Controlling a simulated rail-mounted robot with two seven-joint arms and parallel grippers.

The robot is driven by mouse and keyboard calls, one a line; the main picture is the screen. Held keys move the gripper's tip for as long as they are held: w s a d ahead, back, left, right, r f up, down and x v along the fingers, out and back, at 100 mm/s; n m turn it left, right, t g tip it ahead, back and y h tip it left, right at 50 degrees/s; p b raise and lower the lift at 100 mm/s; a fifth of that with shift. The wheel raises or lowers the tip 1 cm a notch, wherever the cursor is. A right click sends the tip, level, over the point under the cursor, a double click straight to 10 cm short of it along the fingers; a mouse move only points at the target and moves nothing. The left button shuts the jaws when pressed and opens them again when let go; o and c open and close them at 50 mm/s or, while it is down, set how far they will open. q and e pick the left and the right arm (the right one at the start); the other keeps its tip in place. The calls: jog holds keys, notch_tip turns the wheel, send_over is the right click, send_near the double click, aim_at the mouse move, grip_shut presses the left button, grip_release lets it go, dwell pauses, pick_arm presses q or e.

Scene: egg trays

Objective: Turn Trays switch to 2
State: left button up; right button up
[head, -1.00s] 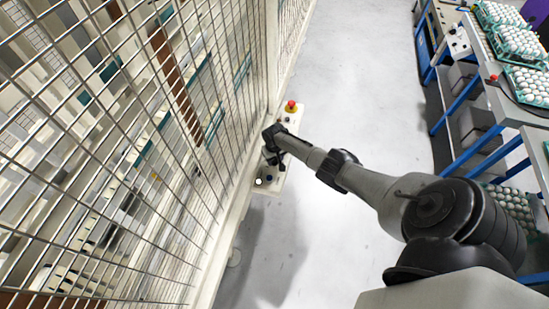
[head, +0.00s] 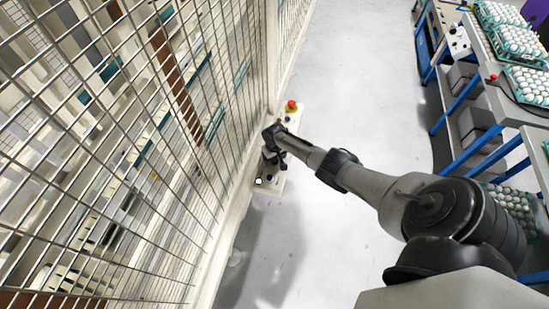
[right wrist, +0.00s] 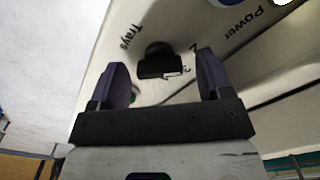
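The Trays switch (right wrist: 158,60) is a black knob on a pale control panel (right wrist: 100,88), beside the printed word "Trays" in the right wrist view. A small white mark shows at the knob's lower right, with small printed characters near it. My right gripper (right wrist: 162,68) is open, with one dark finger on each side of the knob and gaps between them and it. I cannot tell the switch's setting for sure. In the head view my right gripper (head: 273,157) is over the control box (head: 282,174) and hides the switch. My left gripper is not in view.
A red emergency button (head: 291,105) sits at the box's far end. A wire mesh fence (head: 150,130) stands left of the box. Grey floor (head: 350,80) is clear to the right, up to a bench (head: 500,105) with egg trays (head: 530,84).

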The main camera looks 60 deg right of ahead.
jog(key=shift+r, duration=0.1)
jog(key=shift+r, duration=0.3)
notch_tip(320, 180, up, 13)
jog(key=p, duration=0.5)
dwell(0.4)
